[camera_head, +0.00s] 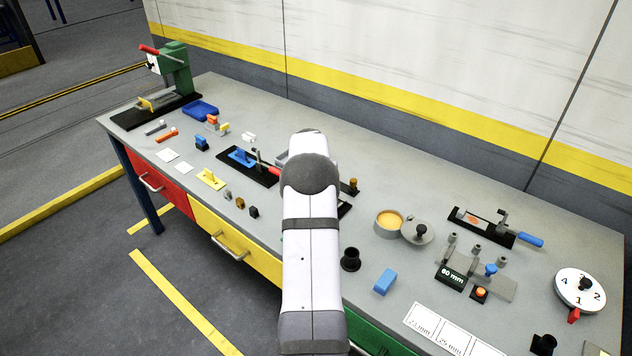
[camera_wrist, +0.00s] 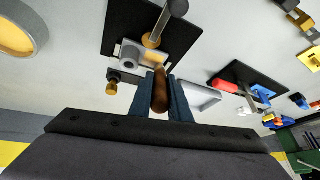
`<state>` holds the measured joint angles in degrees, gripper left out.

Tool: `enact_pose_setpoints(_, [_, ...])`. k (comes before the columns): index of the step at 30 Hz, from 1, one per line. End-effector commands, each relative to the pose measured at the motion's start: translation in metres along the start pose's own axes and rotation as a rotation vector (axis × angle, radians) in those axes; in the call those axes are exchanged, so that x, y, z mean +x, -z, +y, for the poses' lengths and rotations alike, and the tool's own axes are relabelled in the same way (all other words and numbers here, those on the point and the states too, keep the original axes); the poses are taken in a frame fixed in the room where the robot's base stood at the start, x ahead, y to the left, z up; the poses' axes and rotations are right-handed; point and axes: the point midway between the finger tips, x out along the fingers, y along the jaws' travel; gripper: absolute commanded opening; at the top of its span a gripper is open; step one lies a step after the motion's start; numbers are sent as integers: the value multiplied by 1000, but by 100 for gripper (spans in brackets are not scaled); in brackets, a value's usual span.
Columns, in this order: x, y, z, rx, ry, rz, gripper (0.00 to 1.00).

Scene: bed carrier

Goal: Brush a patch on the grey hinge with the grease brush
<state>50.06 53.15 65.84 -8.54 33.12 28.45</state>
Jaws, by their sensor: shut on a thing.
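My gripper (camera_wrist: 160,80) is shut on the brown handle of the grease brush (camera_wrist: 160,92) in the wrist view. The brush points away from me toward the grey hinge (camera_wrist: 130,60), a grey block with a round hole on a black plate (camera_wrist: 186,44). A yellowish area shows on the block in front of the handle; I cannot tell whether it is bristles or grease, or whether the brush touches. In the head view my arm hides the gripper, brush and most of the hinge. The open grease tin (camera_head: 389,222) holds amber grease; it also shows in the wrist view (camera_wrist: 38,32).
A grey lid with a black knob (camera_head: 417,232) lies beside the tin. A black cup (camera_head: 350,259) and blue block (camera_head: 385,281) stand toward the front edge.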

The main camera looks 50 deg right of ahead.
Motion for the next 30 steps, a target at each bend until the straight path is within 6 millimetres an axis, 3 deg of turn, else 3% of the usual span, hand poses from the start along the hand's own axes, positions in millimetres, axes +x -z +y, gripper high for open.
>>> enact_pose_setpoints(30, [-4, -7, 20, 0, -2, -4, 0])
